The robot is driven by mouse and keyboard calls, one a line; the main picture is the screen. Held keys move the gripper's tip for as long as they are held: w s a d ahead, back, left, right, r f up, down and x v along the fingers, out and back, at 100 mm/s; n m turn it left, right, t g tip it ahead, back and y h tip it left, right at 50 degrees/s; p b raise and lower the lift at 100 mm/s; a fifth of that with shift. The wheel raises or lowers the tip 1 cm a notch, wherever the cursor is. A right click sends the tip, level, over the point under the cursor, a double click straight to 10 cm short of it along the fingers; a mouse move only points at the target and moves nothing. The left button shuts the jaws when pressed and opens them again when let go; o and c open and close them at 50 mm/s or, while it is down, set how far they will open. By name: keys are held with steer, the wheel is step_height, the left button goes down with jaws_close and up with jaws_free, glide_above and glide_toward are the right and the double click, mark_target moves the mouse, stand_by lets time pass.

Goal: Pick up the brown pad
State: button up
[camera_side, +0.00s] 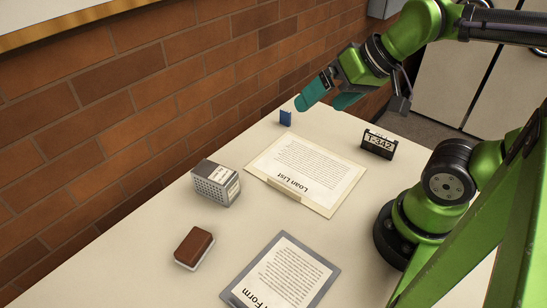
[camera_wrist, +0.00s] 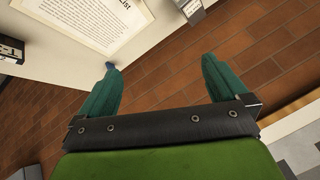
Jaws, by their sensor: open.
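The brown pad (camera_side: 193,243) has a brown top and a pale base. It lies on the white table near the front left in the side view; I do not make it out in the wrist view. My gripper (camera_side: 326,98) is open and empty, with teal fingers. It is raised above the far end of the table, well away from the pad. In the wrist view the two fingers (camera_wrist: 158,85) stand apart with nothing between them.
The table (camera_side: 130,250) stands along a brick wall (camera_side: 170,80). A grey perforated box (camera_side: 216,183), a Loan List sheet (camera_side: 305,172), a form on a grey board (camera_side: 282,272), a black number holder (camera_side: 378,143) and a small blue item (camera_side: 285,118) are on it.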

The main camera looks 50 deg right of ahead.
steer(key=n+g+h, duration=0.2)
steer(key=n+g, duration=0.5)
glide_above(193, 243)
steer(key=f, duration=1.8)
steer(key=shift+w+a+f, duration=0.25)
steer(key=shift+f, duration=0.1)
steer(key=shift+s+d+f, duration=0.1)
steer(key=shift+d+f, duration=0.05)
steer(key=shift+f, duration=1.2)
steer(key=shift+s+d+f, duration=0.1)
steer(key=shift+f, duration=1.25)
steer(key=shift+c, duration=0.2)
steer(key=c, duration=0.8)
